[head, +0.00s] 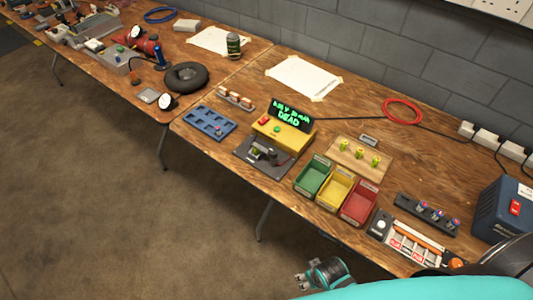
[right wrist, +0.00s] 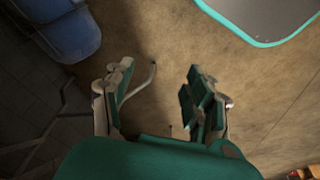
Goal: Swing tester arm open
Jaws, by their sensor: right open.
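The tester (head: 280,135) is a yellow box with a lit green screen reading "DEAD", near the middle of the right-hand table. In front of it is a dark grey base (head: 262,158) with a small clamp-like mechanism on it. The tester arm is too small to make out surely, nor how far it is swung. My right gripper (head: 302,281) is at the bottom of the head view, below the table's front edge and well apart from the tester. In the right wrist view its two fingers (right wrist: 160,100) are spread with nothing between them. My left gripper is not in view.
Green (head: 312,175), yellow (head: 335,187) and red (head: 360,203) bins stand right of the tester. A blue tray (head: 209,122) lies to its left. A wooden block with yellow-green pieces (head: 358,156) is behind the bins. Bare floor (head: 150,220) lies before the table.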

